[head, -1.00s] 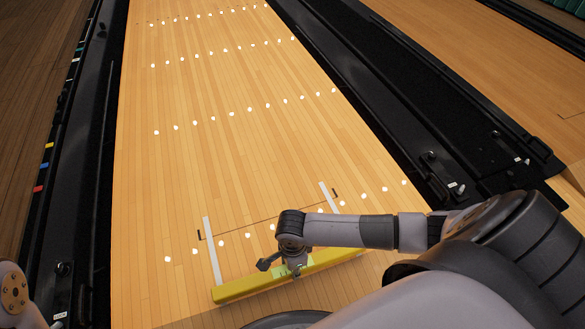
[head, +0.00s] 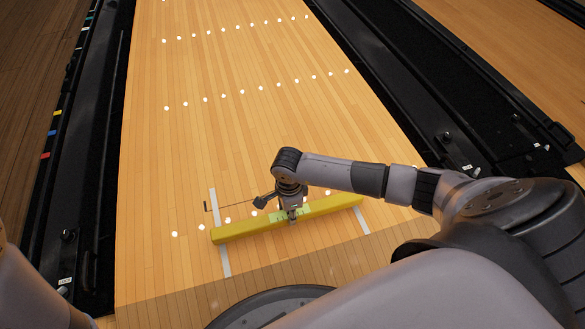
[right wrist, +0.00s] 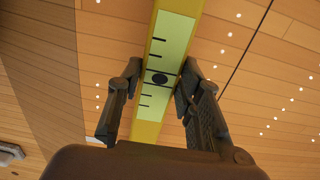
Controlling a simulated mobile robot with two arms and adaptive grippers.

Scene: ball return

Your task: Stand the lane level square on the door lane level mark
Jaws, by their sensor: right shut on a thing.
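The lane level (head: 240,230) is a long yellow bar with a pale green scale panel; the right wrist view shows the panel with black ticks and a dark round spot (right wrist: 159,78). My right gripper (head: 292,213) is shut on its middle, with one finger on each side. The bar lies across two white strips on the lane, the left strip (head: 214,202) and the right strip (head: 361,220). A thin dark line with a small end tick (head: 206,207) lies just beyond it, partly hidden by my gripper. I cannot tell whether the bar touches the lane. My left gripper is out of view.
The wooden lane (head: 200,140) is clear beyond the bar, with rows of white dots. Black gutters run along both sides, the left one (head: 90,190) and the right one (head: 400,90). A darker wood floor (head: 150,295) begins on the near side.

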